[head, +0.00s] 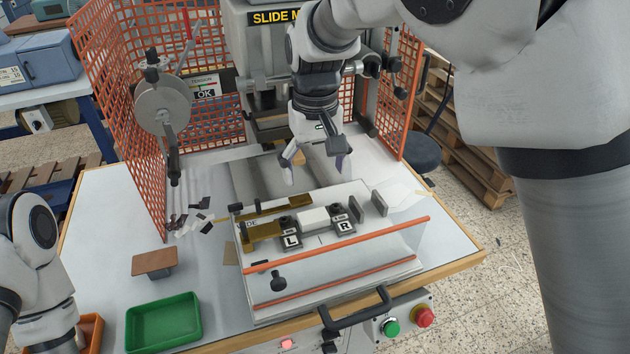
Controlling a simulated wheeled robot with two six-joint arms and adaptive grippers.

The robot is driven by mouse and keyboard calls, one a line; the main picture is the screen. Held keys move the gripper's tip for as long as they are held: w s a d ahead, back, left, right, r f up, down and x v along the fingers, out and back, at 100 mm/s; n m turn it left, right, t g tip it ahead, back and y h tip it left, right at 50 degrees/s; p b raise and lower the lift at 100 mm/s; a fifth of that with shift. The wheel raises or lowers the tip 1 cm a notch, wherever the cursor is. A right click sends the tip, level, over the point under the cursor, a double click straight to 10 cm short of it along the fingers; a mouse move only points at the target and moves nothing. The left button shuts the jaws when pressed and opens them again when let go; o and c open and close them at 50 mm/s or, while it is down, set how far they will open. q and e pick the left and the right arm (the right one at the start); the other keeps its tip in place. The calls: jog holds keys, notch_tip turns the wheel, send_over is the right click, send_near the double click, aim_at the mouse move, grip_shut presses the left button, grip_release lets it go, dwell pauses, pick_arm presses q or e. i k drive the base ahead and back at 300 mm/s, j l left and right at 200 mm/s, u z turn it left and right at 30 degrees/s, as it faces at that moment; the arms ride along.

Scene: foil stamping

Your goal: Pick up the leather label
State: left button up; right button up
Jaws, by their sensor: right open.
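A brown flat piece (155,258), which looks like the leather label, lies on the left part of the table, on what seems a low support. My right gripper (315,174) is open and empty, its fingers pointing down above the slide fixture (390,270), far to the right of the brown piece. A pale block (313,218) sits between the fixture's L and R blocks, below and apart from the fingertips. My left arm shows at the lower left edge, but its gripper is outside the picture.
A green tray (163,323) stands in front of the brown piece. An orange mesh guard (120,100) and a foil reel (163,105) rise behind it. Dark scraps (195,218) lie by the guard. The press stands behind the fixture. The table's left side is mostly clear.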

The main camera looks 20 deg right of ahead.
aim_at(152, 261)
jog(key=k, duration=1)
